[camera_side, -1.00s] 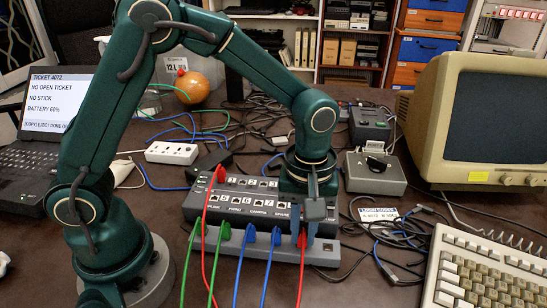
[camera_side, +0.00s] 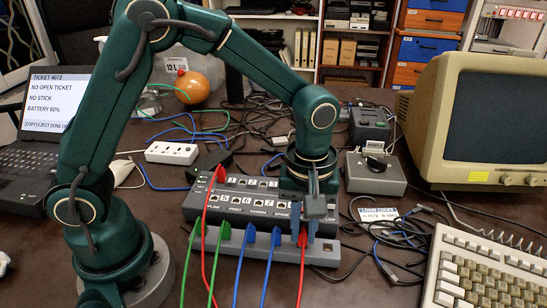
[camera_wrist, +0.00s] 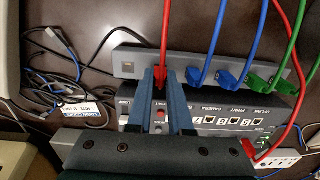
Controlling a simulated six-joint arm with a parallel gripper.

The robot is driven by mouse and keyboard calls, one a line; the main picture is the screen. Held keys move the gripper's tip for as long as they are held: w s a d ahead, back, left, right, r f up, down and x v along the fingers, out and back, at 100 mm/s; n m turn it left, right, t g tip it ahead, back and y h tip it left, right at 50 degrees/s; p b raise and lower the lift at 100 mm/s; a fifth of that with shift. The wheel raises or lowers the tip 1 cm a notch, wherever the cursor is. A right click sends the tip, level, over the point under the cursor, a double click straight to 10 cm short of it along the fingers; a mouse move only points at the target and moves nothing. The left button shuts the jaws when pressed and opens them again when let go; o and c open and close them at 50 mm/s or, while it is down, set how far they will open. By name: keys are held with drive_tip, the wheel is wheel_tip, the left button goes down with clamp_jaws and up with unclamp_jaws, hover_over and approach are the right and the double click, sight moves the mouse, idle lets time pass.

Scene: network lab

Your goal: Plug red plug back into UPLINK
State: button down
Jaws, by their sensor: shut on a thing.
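My gripper (camera_wrist: 162,80) is shut on a red plug (camera_wrist: 163,77) with a red cable, at the grey strip (camera_wrist: 185,66) in front of the black switch box. In the side view this red plug (camera_side: 302,239) shows at the right end of the row of plugs, below my gripper (camera_side: 308,225). I cannot tell how deep it sits in the strip. The UPLINK label (camera_wrist: 264,104) is at the box's left end in the side view, by port 5 (camera_side: 214,199). That port looks empty. My fingers cover the SPARE end of the box in the wrist view.
Green plugs (camera_side: 197,229) and blue plugs (camera_side: 250,233) stand along the strip, their cables trailing forward. Another red plug (camera_side: 220,173) is at the box's back left, its cable crossing in front near UPLINK. Loose cables (camera_side: 395,245) and a keyboard (camera_side: 490,275) lie to the right.

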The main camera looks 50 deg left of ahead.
drive_tip(key=shift+r, duration=1.9)
idle(1.0)
drive_tip(key=a, duration=0.3)
drive_tip(key=a+r, duration=0.1)
drive_tip(key=a, duration=0.1)
drive_tip(key=s+a+r, duration=0.1)
drive_tip(key=a, duration=0.2)
drive_tip(key=shift+a, duration=0.35)
drive_tip(key=s+a+r, duration=0.2)
drive_tip(key=s+a, duration=0.4)
drive_tip(key=a, duration=0.3)
hover_over(215, 201)
drive_tip(key=shift+a+f, duration=0.2)
drive_tip(key=shift+f, duration=1.05)
drive_tip(key=shift+a+f, duration=0.2)
drive_tip(key=shift+f, duration=1)
drive_tip(key=shift+w, duration=0.1)
